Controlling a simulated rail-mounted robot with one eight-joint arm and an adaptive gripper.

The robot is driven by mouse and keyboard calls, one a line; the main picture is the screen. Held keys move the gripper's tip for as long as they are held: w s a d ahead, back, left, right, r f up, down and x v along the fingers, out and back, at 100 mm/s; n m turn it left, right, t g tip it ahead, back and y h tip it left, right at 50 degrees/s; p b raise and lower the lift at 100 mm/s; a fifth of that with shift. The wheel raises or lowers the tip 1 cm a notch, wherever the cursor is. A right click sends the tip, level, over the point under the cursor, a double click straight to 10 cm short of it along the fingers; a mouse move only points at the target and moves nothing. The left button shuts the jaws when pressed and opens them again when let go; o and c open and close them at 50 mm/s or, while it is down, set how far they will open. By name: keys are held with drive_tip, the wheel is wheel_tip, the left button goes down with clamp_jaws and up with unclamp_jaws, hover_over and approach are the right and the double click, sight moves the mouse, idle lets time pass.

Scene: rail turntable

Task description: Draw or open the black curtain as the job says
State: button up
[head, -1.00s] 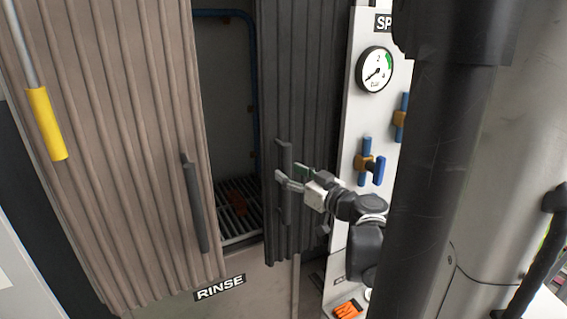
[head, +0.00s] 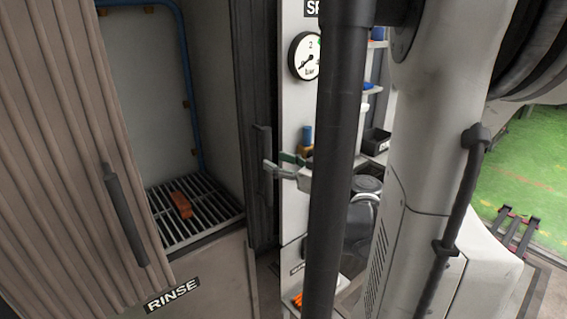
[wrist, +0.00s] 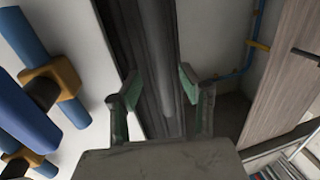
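The black curtain (head: 240,40) is a narrow dark strip at the right side of the rinse booth opening, beside the white gauge panel. Its upright dark handle (head: 263,148) is on its front. My gripper (head: 273,163) is at this handle, with its pale, green-padded fingers apart. In the wrist view, the fingers of my gripper (wrist: 158,82) stand on either side of a dark upright bar of the black curtain (wrist: 132,35), with gaps visible. Contact with the handle cannot be told.
A brown curtain (head: 60,130) with a dark handle (head: 125,215) hangs at left. An orange-brown block (head: 181,205) lies on the booth's grate (head: 215,215). A pressure gauge (head: 305,56) and blue-handled valves (wrist: 45,75) are on the panel beside my gripper.

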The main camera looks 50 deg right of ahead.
drive_tip(key=shift+s, duration=0.4)
idle(0.3)
